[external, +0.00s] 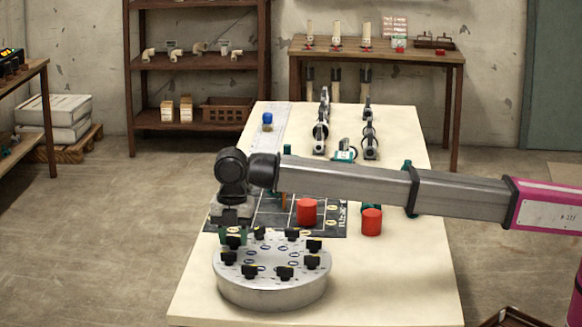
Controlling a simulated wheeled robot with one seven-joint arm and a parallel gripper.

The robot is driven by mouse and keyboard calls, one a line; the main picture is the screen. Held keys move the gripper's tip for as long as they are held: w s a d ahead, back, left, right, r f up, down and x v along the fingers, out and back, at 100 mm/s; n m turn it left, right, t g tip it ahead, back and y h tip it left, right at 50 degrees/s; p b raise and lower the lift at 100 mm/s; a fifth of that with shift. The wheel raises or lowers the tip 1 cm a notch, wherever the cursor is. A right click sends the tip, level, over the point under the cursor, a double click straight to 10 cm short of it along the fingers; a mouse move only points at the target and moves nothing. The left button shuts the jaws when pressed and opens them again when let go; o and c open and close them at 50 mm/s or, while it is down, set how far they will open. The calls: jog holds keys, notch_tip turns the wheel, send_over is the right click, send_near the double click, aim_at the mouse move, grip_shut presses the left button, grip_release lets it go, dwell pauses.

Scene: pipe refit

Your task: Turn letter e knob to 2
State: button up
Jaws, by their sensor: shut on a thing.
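A round grey metal plate (272,297) stands at the front of the cream table. Several black knobs sit in a ring on its top, with small blue-edged oval labels beside them. The letters and numbers are too small to read, so I cannot tell which knob is letter e. My gripper (233,236) points down at the back left of the plate and is shut on a black knob (233,243) there. The gripper and arm partly hide this knob, and I cannot tell its exact setting.
A dark marked mat (328,222) lies behind the plate. Two red cylinders (307,212) (371,222) stand right of my gripper. Pipe fittings (344,151) and a blue-topped item (267,119) stand farther back on the table (395,280). The table's front right is clear.

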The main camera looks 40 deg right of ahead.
jog(key=shift+m, duration=0.3)
jog(key=m, duration=1.1)
jog(key=shift+m, duration=0.3)
jog(key=m, duration=1.1)
jog(key=shift+m, duration=0.3)
jog(key=o, duration=0.9)
jog(key=shift+r, duration=0.2)
